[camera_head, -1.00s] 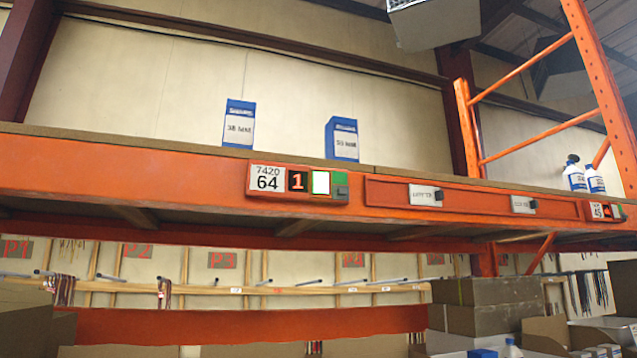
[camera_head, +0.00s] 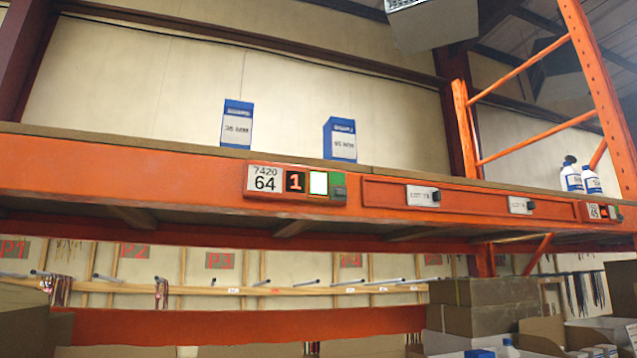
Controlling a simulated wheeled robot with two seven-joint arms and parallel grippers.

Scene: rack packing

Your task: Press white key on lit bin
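A pick-light module is mounted on the front of the orange shelf beam (camera_head: 120,172). Its white label (camera_head: 265,178) reads 7420 64, and beside it a display (camera_head: 295,181) shows a red 1. The white key (camera_head: 318,183) is bright, with a green part (camera_head: 338,180) to its right. Another module (camera_head: 600,212) sits at the far right of the beam; its small display looks reddish and is too small to read. Neither gripper is in view, and nothing touches the white key.
Two blue and white boxes, one at left (camera_head: 237,124) and one at right (camera_head: 340,139), stand on the shelf above the module. White bottles (camera_head: 572,178) stand at the far right. Brown cartons (camera_head: 485,305) are stacked below. The space before the beam is clear.

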